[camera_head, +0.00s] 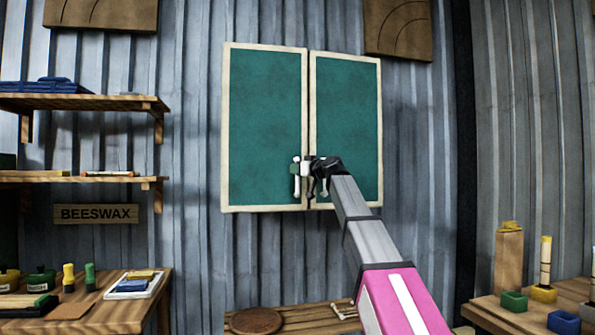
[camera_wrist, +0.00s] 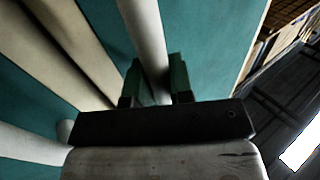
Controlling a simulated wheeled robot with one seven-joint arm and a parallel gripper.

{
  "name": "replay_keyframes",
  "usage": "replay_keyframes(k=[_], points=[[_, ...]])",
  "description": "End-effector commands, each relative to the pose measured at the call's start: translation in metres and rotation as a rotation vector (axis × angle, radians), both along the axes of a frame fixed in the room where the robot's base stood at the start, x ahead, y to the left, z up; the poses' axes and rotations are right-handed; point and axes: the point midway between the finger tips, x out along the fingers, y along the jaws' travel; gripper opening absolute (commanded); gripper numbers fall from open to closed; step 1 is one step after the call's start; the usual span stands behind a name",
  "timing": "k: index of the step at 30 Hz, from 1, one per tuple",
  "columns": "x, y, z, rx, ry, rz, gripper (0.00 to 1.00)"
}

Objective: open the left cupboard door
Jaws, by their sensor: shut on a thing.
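The left cupboard door (camera_head: 263,120) is a teal panel in a cream frame on the corrugated wall. It looks shut or nearly so beside the matching right cupboard door (camera_head: 348,110). My gripper (camera_head: 297,169) is at the lower inner edge of the left door. Its green fingers (camera_wrist: 155,80) are shut on the left door's white handle (camera_wrist: 147,35), one finger on each side. In the wrist view, the right door's white handle (camera_wrist: 30,145) shows at the lower left. My wrist partly covers the seam and handles in the head view.
Wall shelves (camera_head: 85,101) with blue cloths stand left of the cupboard. A side table (camera_head: 125,312) with jars is below them. A low wooden table (camera_head: 300,318) with a round mat stands beneath the cupboard. The wall left of the door is bare up to the shelves.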

Motion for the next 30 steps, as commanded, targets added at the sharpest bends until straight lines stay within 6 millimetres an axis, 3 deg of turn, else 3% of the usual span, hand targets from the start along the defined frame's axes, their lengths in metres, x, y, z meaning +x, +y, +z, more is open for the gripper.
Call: replay_keyframes(k=[18,30], points=[[-0.079,0.01,-0.001,0.001,-0.003,-0.251,0.0],[-0.13,0.028,-0.001,0.0,-0.002,-0.247,0.0]])
